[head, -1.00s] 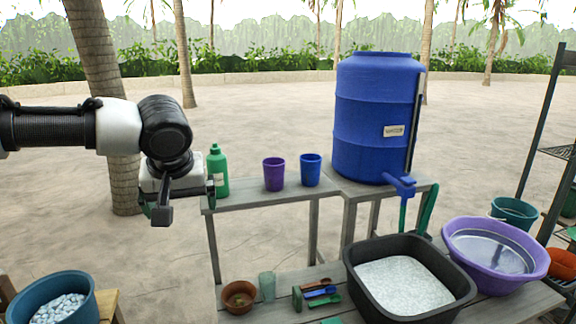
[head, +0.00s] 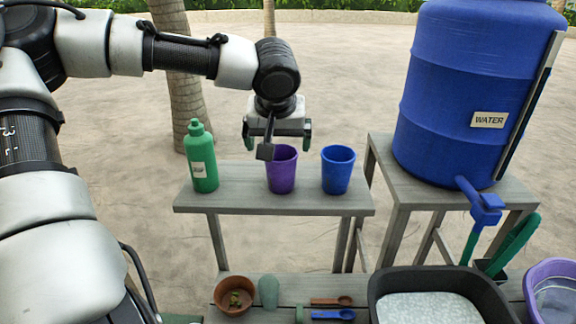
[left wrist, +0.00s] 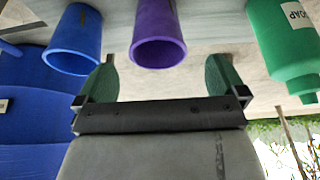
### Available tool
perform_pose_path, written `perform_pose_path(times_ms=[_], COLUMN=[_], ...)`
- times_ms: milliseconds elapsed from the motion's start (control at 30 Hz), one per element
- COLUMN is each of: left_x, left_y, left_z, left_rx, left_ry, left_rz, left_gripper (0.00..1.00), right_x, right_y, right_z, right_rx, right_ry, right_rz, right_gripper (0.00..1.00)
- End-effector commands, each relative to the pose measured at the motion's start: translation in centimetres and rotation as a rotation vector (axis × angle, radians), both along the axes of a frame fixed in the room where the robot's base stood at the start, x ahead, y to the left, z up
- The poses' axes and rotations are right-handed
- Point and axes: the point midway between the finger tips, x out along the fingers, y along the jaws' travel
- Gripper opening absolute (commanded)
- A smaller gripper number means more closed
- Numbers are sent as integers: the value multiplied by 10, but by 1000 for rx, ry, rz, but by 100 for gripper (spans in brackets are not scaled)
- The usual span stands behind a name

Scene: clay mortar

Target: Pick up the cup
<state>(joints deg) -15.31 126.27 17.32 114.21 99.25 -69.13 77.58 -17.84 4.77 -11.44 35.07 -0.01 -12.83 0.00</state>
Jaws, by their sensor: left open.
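A purple cup (head: 282,171) stands upright on the small grey wooden table (head: 235,200), with a blue cup (head: 337,170) to its right. My left gripper (head: 277,145) is open and empty, at the purple cup's rim height or a little above, overlapping it in the head view. In the left wrist view the purple cup (left wrist: 158,38) lies ahead, roughly between the two green fingers (left wrist: 162,80), apart from both. The blue cup (left wrist: 75,40) is beyond the left finger there. My right gripper is not in view.
A green soap bottle (head: 201,158) stands left of the cups. A blue water barrel (head: 480,95) with a tap is on a stand at right. Below are a brown pot (head: 234,296), spoons (head: 332,314) and a black tub (head: 440,285).

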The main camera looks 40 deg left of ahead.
Motion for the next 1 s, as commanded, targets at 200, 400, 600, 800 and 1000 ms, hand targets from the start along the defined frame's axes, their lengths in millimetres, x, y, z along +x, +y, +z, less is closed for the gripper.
perform_pose_path(times_ms=[200, 400, 600, 800, 1000], left_x=[7, 16, 26, 29, 29], left_y=[6, 12, 20, 21, 21], left_z=[-22, -37, -62, -69, -69], left_rx=[-1, 0, 1, -1, -1], left_ry=[1, 5, 3, -1, -1], left_rz=[0, 2, 1, 1, 1], left_gripper=[100, 100, 100, 100, 88], right_x=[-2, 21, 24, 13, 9], right_y=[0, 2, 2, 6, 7], right_z=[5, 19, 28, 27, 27], right_rx=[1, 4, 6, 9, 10], right_ry=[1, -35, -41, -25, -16], right_rz=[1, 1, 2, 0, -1], right_gripper=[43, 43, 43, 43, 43])
